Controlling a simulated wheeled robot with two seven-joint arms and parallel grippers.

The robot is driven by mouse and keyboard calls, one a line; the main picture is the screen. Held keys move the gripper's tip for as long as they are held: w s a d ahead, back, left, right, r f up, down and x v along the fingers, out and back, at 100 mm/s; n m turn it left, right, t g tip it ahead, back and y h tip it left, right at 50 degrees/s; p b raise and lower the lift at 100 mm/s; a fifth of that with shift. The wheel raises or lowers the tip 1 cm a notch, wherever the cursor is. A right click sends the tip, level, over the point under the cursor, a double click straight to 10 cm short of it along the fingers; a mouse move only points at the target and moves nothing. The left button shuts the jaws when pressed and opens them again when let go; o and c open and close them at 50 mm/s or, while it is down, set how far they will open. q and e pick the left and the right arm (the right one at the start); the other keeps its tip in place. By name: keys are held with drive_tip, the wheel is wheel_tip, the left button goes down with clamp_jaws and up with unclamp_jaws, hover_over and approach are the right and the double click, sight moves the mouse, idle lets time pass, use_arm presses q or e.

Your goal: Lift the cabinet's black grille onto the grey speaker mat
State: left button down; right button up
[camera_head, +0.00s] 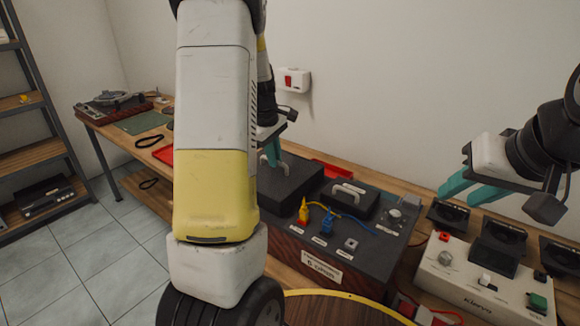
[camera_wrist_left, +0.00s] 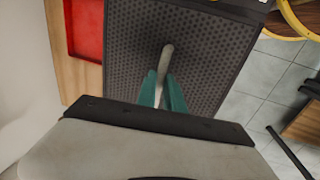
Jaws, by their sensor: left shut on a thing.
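My left gripper (camera_head: 272,155) is shut on the pale handle of the black grille (camera_head: 293,184). The left wrist view shows its teal fingers (camera_wrist_left: 164,92) closed on the handle, with the perforated grille (camera_wrist_left: 205,65) under them. In the head view the grille is at the left part of the dark cabinet (camera_head: 345,250); I cannot tell whether it touches it. My left arm hides part of both. My right gripper (camera_head: 456,197) is open and empty at the right. No mat can be clearly identified as the grey speaker mat; a grey-green mat (camera_head: 141,123) lies far left on the bench.
A smaller black lid (camera_head: 351,199) with a pale handle sits on the cabinet, near yellow and blue plugs (camera_head: 327,222). A red tray (camera_head: 163,155) shows left of my arm. A turntable (camera_head: 112,104) stands far left. A pale control box (camera_head: 485,280) and black blocks stand right.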

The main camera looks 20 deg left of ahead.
use_arm(q)
wheel_tip(320, 180, up, 11)
idle(0.7)
